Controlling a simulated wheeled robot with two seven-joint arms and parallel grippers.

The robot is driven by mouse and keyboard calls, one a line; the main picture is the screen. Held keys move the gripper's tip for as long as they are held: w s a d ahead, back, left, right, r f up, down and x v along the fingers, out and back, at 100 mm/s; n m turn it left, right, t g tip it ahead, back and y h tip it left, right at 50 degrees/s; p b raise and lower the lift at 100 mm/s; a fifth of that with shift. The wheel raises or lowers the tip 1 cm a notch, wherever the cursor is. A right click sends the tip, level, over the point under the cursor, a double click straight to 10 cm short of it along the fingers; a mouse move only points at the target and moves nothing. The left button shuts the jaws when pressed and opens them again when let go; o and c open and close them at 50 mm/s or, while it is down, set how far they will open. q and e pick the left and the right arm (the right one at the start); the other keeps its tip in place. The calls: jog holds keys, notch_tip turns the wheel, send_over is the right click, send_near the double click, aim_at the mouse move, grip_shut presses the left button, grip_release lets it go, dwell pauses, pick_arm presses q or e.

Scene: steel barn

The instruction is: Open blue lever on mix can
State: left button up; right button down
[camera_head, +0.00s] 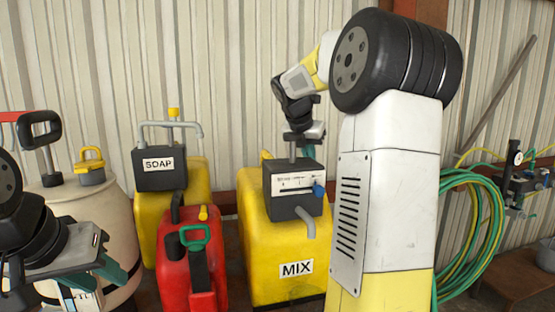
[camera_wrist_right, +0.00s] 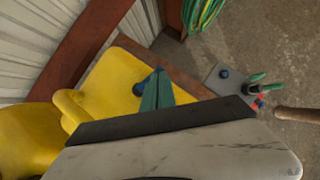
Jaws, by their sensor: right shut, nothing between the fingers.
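The yellow mix can (camera_head: 262,255) stands at the centre, with a MIX label and a grey box (camera_head: 283,207) on top. Its blue lever (camera_head: 319,188) sits at the box's right front edge. My right gripper (camera_head: 309,147) reaches down from above beside the box, partly hidden by my own arm. In the right wrist view its green fingertips (camera_wrist_right: 158,88) are together and empty over the yellow can (camera_wrist_right: 108,85). A dark blue part (camera_wrist_right: 151,80) shows right at the fingertips; contact cannot be told. My left gripper (camera_head: 97,272) is at the lower left, its green fingers apart.
A yellow soap can (camera_head: 146,207) and a red fuel can (camera_head: 173,280) stand left of the mix can. A pale drum (camera_head: 118,205) is farther left. Green hoses (camera_head: 470,220) hang at the right by a valve rack. The corrugated wall is close behind.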

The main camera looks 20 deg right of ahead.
jog(key=shift+a, duration=0.1)
jog(key=shift+w+a, duration=0.45)
jog(key=shift+a, duration=0.1)
dwell(0.3)
